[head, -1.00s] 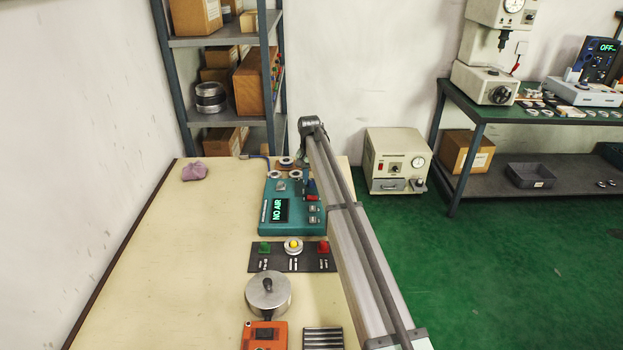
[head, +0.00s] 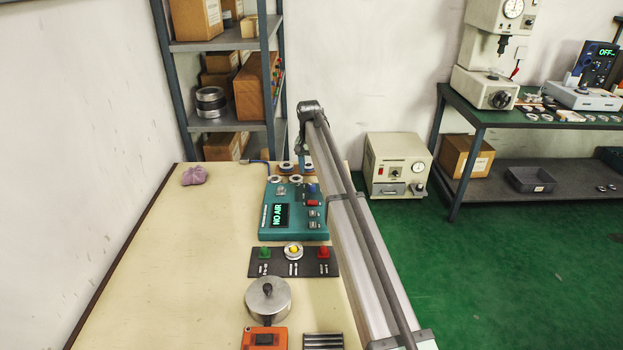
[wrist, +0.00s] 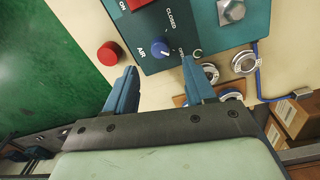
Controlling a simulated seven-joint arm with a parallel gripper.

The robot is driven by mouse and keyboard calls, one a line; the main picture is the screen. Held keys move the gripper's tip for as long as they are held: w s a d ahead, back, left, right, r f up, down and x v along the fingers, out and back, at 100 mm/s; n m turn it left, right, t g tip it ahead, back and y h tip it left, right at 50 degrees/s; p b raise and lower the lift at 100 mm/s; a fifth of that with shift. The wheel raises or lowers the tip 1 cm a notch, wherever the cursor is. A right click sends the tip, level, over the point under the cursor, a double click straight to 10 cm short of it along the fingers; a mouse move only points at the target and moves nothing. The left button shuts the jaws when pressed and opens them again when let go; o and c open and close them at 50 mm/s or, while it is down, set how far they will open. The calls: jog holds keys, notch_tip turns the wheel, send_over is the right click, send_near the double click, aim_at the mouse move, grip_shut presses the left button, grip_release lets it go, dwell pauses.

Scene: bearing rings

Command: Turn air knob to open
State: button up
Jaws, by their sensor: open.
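The blue air knob (wrist: 160,47) sits on the teal panel (wrist: 205,38), between the AIR label and an OPEN label partly covered by my right-hand finger. A CLOSED label is above it. Its pale mark seems to point down and right, roughly toward OPEN; the exact angle is hard to tell. The knob also shows in the head view (head: 314,188). My gripper (wrist: 159,66) is open and empty, its blue fingers on either side just below the knob in the picture, apart from it. In the head view my gripper (head: 303,155) hangs above the panel's back edge. The display (head: 279,215) reads NO AIR.
A red button (wrist: 109,52) lies left of the knob in the wrist view. Several metal rings (wrist: 244,62) lie beside the panel. A button strip (head: 255,268) and a lidded pot (head: 268,300) stand nearer on the table (head: 180,270). The table's left side is mostly clear.

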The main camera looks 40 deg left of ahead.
aim_at(311, 185)
notch_tip(311, 185, up, 7)
dwell(0.3)
jog(key=shift+s, duration=0.1)
dwell(0.4)
